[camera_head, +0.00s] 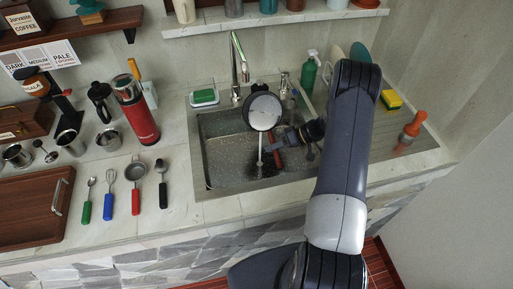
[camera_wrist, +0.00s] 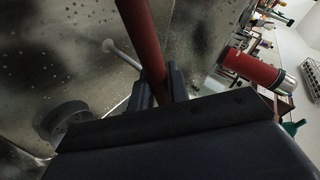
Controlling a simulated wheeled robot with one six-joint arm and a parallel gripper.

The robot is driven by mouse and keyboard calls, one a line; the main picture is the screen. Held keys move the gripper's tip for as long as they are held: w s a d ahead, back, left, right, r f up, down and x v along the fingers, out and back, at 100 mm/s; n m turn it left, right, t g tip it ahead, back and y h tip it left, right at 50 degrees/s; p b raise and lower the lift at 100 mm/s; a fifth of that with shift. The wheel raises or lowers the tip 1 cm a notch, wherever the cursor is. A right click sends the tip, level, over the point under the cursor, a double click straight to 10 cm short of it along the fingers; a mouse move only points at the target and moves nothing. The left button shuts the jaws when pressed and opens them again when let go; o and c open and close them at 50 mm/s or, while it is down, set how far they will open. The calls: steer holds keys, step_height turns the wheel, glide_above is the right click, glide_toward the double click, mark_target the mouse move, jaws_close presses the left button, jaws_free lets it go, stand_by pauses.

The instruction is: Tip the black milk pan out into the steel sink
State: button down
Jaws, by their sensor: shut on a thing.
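The black milk pan (camera_head: 263,110) is tipped over the steel sink (camera_head: 215,160), its pale inside facing the head camera. A thin white stream (camera_head: 260,150) runs from the pan's lower edge down into the basin. My gripper (camera_head: 281,139) is beside the pan, above the sink. In the wrist view, my gripper (camera_wrist: 158,88) is shut on a red handle (camera_wrist: 142,35). A pale, slim shape (camera_wrist: 122,55) there seems to be the stream, and the wet, speckled sink (camera_wrist: 50,40) lies behind. The pan's bowl is not clear in the wrist view.
The tap (camera_head: 239,58) stands behind the sink, with a green spray bottle (camera_head: 309,73) to its right. A red flask (camera_head: 136,112) and several utensils are on the counter at left. An orange-handled brush (camera_head: 410,130) stands on the drainer at right.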

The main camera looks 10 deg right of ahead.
mark_target(272, 138)
steer(key=shift+w+d+f+n+t+h+b, duration=0.1)
steer(key=shift+w+f+n+t+h+b, duration=0.15)
steer(key=shift+n+t+b, duration=0.5)
stand_by(1.2)
steer(key=shift+w+d+f+t+h+b, duration=0.2)
steer(key=shift+h+b, duration=0.25)
steer(key=shift+b, duration=1.4)
steer(key=shift+w+d+f+n+t+h+b, duration=0.15)
steer(key=shift+f+n+t+b, duration=0.25)
steer(key=shift+b, duration=1.1)
steer(key=shift+w+a+f+n+t+h+b, duration=0.2)
steer(key=shift+f+b, duration=0.25)
steer(key=shift+b, duration=1.05)
steer(key=shift+n+t+h, duration=0.25)
steer(key=shift+n+t, duration=0.2)
steer(key=shift+t, duration=0.1)
steer(key=shift+s+r+b, duration=0.15)
steer(key=shift+r+b, duration=0.3)
steer(key=shift+r, duration=1.05)
steer(key=shift+s+r+b, duration=0.1)
steer(key=shift+r+b, duration=0.3)
steer(key=shift+r, duration=1.1)
steer(key=shift+w, duration=0.15)
